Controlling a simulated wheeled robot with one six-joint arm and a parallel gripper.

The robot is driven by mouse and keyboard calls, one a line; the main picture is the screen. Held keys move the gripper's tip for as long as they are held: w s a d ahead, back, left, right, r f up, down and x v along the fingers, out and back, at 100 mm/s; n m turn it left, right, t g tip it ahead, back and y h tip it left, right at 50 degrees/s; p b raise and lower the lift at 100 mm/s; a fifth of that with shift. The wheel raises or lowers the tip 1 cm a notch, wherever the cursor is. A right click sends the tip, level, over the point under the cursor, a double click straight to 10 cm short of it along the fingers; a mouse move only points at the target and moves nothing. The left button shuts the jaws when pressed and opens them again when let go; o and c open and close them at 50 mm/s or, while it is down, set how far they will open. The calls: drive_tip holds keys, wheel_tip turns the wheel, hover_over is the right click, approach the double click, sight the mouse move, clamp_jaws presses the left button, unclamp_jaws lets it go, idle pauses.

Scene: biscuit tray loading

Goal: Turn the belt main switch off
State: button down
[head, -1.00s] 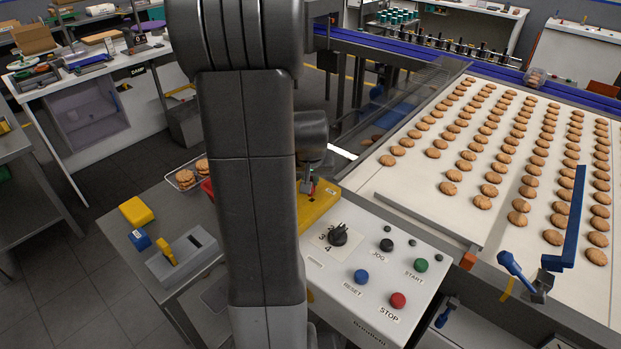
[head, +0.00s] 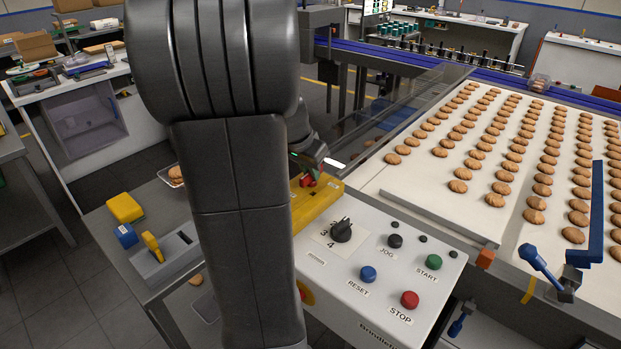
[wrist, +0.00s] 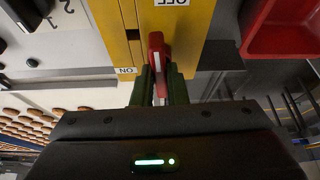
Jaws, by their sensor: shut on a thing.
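The belt main switch is a yellow box (head: 318,204) with a red handle (head: 313,178), at the back left of the white control panel. In the wrist view the yellow box (wrist: 184,25) carries an OFF label (wrist: 170,2) at the top and an ON label (wrist: 126,71) lower left. The red handle (wrist: 156,45) lies between them, near the box's lower edge. My gripper (wrist: 160,82) is shut on the handle, its green fingers on either side. In the head view my arm hides part of the box, and the fingers are hard to make out.
The control panel has a black selector knob (head: 341,230), a blue RESET button (head: 368,274), a red STOP button (head: 410,299) and a green START button (head: 433,262). The biscuit belt (head: 420,184) lies beyond. A red tray (wrist: 285,28) is close beside the switch.

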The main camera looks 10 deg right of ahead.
drive_tip(key=shift+m+b, duration=0.3)
drive_tip(key=shift+m, duration=0.2)
drive_tip(key=c, duration=1.4)
unclamp_jaws()
drive_tip(key=shift+c, duration=0.2)
drive_tip(key=v, duration=1.3)
drive_tip(key=shift+a+r, duration=0.2)
drive_tip(key=shift+r, duration=0.2)
drive_tip(key=shift+w+f, duration=0.1)
drive_tip(key=x, duration=1.3)
drive_tip(key=shift+d+f, duration=0.2)
drive_tip(key=shift+f, duration=0.1)
